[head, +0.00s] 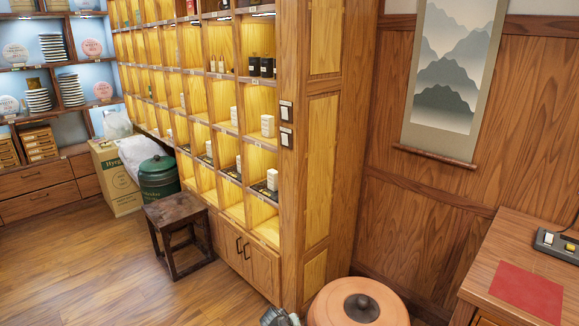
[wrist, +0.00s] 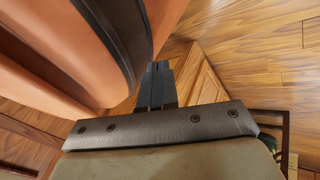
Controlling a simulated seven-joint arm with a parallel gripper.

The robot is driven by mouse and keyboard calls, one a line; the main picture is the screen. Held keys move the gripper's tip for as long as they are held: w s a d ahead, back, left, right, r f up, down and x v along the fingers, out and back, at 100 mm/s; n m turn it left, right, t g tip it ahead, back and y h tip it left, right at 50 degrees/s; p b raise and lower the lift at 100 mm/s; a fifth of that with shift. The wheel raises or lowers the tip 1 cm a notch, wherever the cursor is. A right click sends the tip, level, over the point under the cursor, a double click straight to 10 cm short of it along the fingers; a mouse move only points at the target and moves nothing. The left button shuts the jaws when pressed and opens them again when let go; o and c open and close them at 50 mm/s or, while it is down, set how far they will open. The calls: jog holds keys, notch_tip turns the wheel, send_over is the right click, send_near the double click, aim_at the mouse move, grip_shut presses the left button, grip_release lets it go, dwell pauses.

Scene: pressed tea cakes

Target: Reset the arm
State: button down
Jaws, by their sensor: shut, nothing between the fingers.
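My gripper (wrist: 157,68) shows in the wrist view with its two dark fingers together and nothing between them. It is beside the rounded orange-brown side of a large vessel that fills the upper left of that view; I cannot tell if they touch. In the head view, a large lidded clay jar (head: 335,304) stands at the bottom edge, its lower part cut off. A small dark grey part of my arm shows just left of the jar at the bottom edge; the fingers cannot be made out there.
A lit wooden cubby shelf (head: 225,110) with small boxes stands left of the jar. A dark stool (head: 175,214) and a green canister (head: 158,180) stand before it. A counter (head: 490,262) with a red mat (head: 527,290) is at right. The wooden floor (head: 110,270) at left is clear.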

jog(key=s+d+f+m+g+h, duration=0.15)
jog(key=s+d+f, duration=0.3)
jog(key=s, duration=0.45)
jog(key=s+d+f+m+g+h, duration=0.1)
jog(key=s+d+f+g, duration=0.15)
jog(key=s+f, duration=0.45)
jog(key=s+d+f+m+g+h, duration=0.15)
jog(key=s+d, duration=0.35)
jog(key=s, duration=0.5)
jog(key=s+d+g+y, duration=0.1)
jog(key=s+g+y, duration=0.2)
jog(key=s, duration=0.7)
jog(key=s+d+r+g+y, duration=0.1)
jog(key=s+y, duration=0.4)
jog(key=s, duration=0.5)
jog(key=shift+s+d+n+g+y, duration=0.3)
jog(key=shift+d+g, duration=0.25)
jog(key=shift+g, duration=0.7)
